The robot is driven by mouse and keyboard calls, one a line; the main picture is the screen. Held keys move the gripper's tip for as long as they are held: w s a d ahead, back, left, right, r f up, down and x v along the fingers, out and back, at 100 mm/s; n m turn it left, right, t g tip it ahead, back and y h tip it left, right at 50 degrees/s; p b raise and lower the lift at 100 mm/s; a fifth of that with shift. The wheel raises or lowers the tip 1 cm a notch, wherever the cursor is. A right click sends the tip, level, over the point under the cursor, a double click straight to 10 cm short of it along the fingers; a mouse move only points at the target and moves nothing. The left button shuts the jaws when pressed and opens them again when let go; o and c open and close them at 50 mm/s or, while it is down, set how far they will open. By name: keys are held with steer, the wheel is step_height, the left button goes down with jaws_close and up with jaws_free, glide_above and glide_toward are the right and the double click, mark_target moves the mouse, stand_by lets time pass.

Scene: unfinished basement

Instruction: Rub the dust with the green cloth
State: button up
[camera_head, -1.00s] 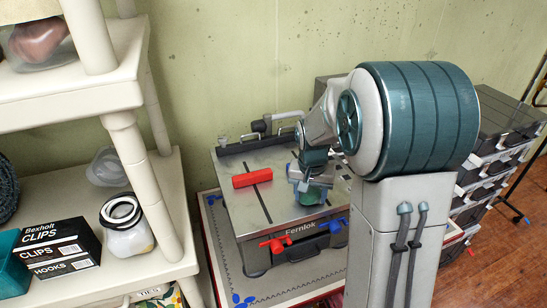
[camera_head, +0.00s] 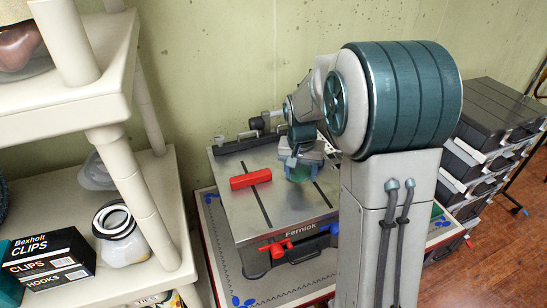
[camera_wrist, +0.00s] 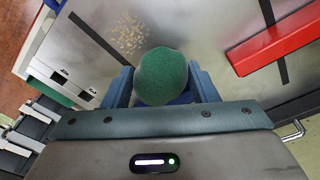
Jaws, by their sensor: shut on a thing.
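The green cloth (camera_wrist: 162,76) is bunched into a rounded lump between the two blue fingers of my gripper (camera_wrist: 163,88). My gripper is shut on it. In the head view my gripper (camera_head: 299,165) is over the right part of the metal table top (camera_head: 283,212), with the cloth (camera_head: 297,174) partly hidden below it. The dust (camera_wrist: 122,37) is a patch of beige specks on the metal top, above and left of the cloth in the wrist view. The cloth is apart from the patch there. I cannot tell whether the cloth touches the surface.
A red bar (camera_head: 250,179) lies on the metal top, left of my gripper; it also shows in the wrist view (camera_wrist: 272,46). A dark fence (camera_head: 240,145) runs along the back. A cream shelf (camera_head: 150,190) stands left, and stacked drawers (camera_head: 490,130) stand right.

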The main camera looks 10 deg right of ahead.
steer(key=shift+r+p, duration=1.6)
steer(key=shift+r, duration=1.15)
